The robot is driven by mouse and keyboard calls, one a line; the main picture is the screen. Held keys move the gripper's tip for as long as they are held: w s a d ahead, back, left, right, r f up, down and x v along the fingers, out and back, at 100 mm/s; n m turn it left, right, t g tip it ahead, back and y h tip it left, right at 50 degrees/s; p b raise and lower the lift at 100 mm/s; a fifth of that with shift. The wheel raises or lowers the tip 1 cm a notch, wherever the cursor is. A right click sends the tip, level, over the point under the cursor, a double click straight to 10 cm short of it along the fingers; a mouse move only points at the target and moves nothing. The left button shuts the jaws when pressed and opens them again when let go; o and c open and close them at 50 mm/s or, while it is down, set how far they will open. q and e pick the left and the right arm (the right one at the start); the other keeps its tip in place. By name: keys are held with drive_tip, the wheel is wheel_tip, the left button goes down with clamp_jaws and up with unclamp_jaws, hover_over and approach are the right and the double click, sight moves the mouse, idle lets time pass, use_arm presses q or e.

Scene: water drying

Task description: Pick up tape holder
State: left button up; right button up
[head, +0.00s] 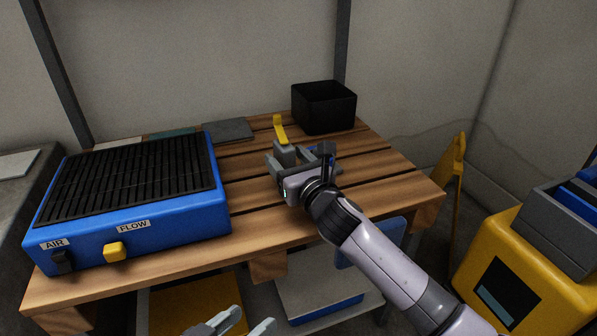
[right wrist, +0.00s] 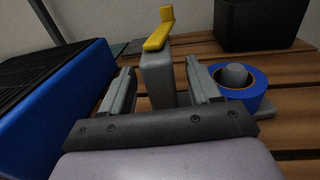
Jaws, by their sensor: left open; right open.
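The tape holder shows as a grey upright block (right wrist: 158,80) with a yellow arm (right wrist: 159,30) on top. A blue tape roll (right wrist: 239,82) around a grey hub stands to its right. In the head view, the block (head: 285,152) stands on the wooden table, with the roll mostly hidden by my gripper. My right gripper (head: 290,157) is open, its fingers either side of the grey block, with gaps visible in the wrist view; the right finger lies between block and roll. My left gripper (head: 250,319) is open and empty at the bottom edge, below the table front.
A blue air dryer (head: 130,190) with a black grille fills the table's left. A black bin (head: 324,107) stands at the back right, and a dark flat pad (head: 228,130) lies at the back. A yellow cart (head: 515,265) stands right of the table. The table's right end is clear.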

drive_tip(key=shift+w+a, duration=0.25)
drive_tip(key=shift+w, duration=0.15)
drive_tip(key=c, duration=1.1)
drive_tip(key=shift+r, duration=0.2)
